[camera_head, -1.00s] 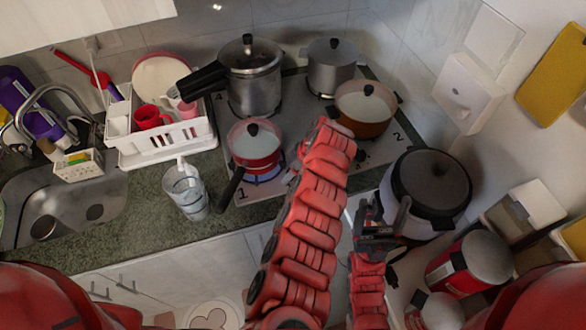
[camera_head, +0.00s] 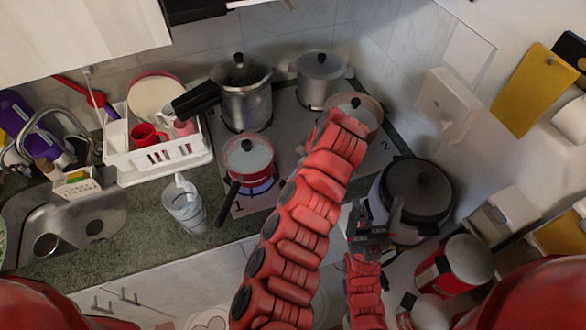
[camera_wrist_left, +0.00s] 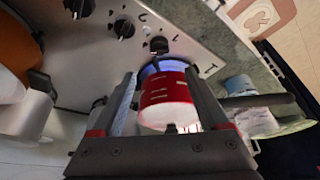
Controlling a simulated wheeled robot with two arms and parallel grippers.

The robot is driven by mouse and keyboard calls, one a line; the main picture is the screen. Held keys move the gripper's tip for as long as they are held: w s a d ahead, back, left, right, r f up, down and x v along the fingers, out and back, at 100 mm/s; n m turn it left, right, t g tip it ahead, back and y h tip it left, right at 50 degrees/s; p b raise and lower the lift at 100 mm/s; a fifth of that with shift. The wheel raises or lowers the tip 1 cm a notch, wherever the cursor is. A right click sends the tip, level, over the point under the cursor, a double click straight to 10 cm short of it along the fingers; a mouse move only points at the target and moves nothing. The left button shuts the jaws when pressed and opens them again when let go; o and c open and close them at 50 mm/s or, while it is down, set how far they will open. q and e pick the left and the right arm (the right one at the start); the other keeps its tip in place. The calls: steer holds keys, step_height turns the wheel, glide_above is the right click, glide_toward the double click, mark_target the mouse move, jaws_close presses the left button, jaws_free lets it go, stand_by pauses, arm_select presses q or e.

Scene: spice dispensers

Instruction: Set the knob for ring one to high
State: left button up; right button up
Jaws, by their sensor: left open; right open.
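The red pot (camera_head: 248,155) sits on ring one, marked 1, at the front left of the hob (camera_head: 240,205), with a blue flame under it. In the left wrist view several black knobs stand on the hob; the nearest knob (camera_wrist_left: 158,45) is just beyond the pot (camera_wrist_left: 168,95), close to the flame. I cannot read its setting. My left gripper (camera_wrist_left: 158,80) is open and empty, with the pot showing between its fingers. In the head view my left arm hides that gripper and the knobs. My right gripper (camera_head: 376,228) is open and empty beside the rice cooker.
An orange pot (camera_head: 360,102), partly hidden by my left arm, is on ring two. A pressure cooker (camera_head: 242,95) and a grey pot (camera_head: 320,78) stand behind. A glass (camera_head: 185,203) is left of the red pot's handle. The rice cooker (camera_head: 415,195) stands right.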

arm_select(q)
steer(key=b+v, duration=0.1)
steer(key=v, duration=0.4)
steer(key=shift+d+r, duration=0.1)
steer(key=shift+r, duration=0.1)
stand_by(0.4)
